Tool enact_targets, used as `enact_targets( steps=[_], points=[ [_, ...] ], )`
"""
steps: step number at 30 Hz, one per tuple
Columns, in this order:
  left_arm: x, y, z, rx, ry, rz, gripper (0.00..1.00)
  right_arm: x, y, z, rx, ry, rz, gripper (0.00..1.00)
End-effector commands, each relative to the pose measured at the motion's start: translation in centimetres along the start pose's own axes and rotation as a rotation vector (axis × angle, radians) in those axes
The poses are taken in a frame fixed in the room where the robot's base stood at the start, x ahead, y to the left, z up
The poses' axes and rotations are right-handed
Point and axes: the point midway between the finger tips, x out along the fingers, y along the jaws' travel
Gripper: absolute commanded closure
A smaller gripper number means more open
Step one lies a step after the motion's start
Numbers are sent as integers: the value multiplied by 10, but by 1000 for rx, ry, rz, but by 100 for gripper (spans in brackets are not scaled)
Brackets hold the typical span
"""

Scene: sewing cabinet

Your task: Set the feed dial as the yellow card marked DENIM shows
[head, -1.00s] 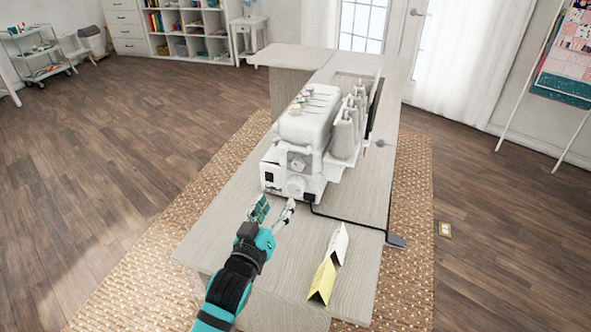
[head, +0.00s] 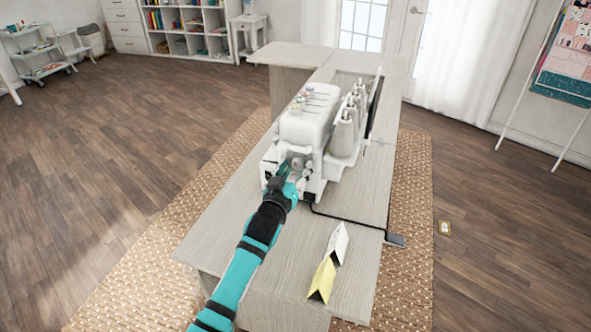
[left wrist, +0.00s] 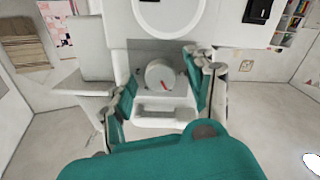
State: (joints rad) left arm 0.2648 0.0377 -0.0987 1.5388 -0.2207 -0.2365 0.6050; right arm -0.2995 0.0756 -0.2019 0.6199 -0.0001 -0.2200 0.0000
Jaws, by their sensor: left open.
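The white sewing machine (head: 308,127) stands on the cabinet with its end face towards me. In the left wrist view, a small round white dial (left wrist: 161,74) with a red mark sits on a grey panel. My left gripper (head: 293,168) is at this end face and hides much of it in the head view. In the left wrist view, the open fingers (left wrist: 164,88) stand on either side of the dial; I cannot tell whether they touch it. The yellow card (head: 322,279) stands folded on the cabinet top; its print is not readable. My right gripper is not in view.
A white folded card (head: 338,242) stands just behind the yellow one. A black cord runs from the machine to a grey block (head: 395,240) at the cabinet's right edge. A larger white wheel (left wrist: 168,14) sits beside the dial's panel.

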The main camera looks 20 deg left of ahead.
Motion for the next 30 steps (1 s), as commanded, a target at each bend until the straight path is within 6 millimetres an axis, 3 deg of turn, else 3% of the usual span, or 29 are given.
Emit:
enact_targets(
  steps=[3, 16, 30],
  points=[
    [0, 0, 0, 0, 0, 0, 45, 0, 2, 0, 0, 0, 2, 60],
    [0, 0, 0, 0, -1, 0, 100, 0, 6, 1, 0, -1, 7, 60],
    [0, 0, -1, 127, -2, -1, 100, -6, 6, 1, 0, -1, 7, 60]
  ],
)
